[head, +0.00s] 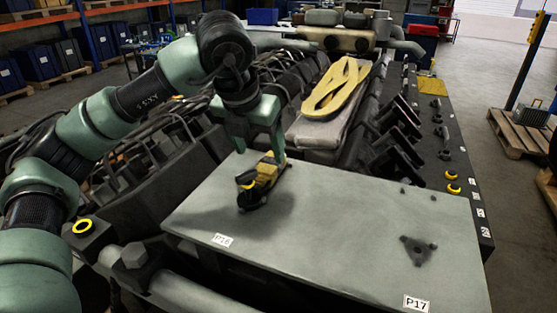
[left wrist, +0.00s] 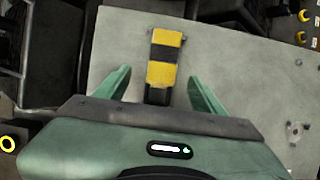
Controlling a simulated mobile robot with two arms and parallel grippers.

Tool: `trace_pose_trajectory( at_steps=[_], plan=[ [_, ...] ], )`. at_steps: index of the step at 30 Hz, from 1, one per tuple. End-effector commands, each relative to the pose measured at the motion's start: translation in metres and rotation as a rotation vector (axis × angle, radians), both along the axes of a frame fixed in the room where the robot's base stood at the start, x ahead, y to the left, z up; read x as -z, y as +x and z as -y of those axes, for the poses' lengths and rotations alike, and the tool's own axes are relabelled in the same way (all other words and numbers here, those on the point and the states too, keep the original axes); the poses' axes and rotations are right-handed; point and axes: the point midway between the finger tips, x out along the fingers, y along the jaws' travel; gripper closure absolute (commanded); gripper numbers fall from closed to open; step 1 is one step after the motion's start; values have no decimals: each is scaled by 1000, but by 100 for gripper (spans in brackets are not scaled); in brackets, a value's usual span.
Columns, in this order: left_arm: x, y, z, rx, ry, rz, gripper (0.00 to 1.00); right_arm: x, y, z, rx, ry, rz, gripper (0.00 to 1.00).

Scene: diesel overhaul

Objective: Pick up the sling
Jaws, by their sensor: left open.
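The sling (head: 337,87) is a flat yellow loop lying along the top of the engine, behind the grey-green plate, in the head view. My left gripper (head: 262,150) is over the plate, nearer to me and to the left of the sling. Its fingers point down and are open. In the left wrist view my left gripper (left wrist: 160,73) shows two green fingers spread apart, with a yellow-and-black object (left wrist: 163,70) in line with the gap between them. I cannot tell whether they touch it. The sling does not show in the left wrist view. My right gripper is not in view.
The yellow-and-black object (head: 258,184) is on the plate (head: 340,225), which carries labels P16 and P17. Black brackets (head: 395,130) line the engine's right side. Cables and hoses crowd the left. Open floor (head: 490,70) lies at the right, with a pallet (head: 520,135).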

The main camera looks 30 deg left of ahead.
Motion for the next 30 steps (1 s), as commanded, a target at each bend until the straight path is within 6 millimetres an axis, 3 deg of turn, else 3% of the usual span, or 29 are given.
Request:
trace_pose_trajectory(
  at_steps=[11, 18, 26, 30],
  plan=[
    [33, 20, 1, 0, 1, -5, 31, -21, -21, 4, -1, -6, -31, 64],
    [63, 35, 2, -1, -1, -3, 31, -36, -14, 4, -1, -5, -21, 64],
    [68, 36, 1, 0, 0, -1, 31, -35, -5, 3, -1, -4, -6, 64],
    [68, 36, 1, 0, 0, -1, 64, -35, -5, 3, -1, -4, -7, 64]
  ],
)
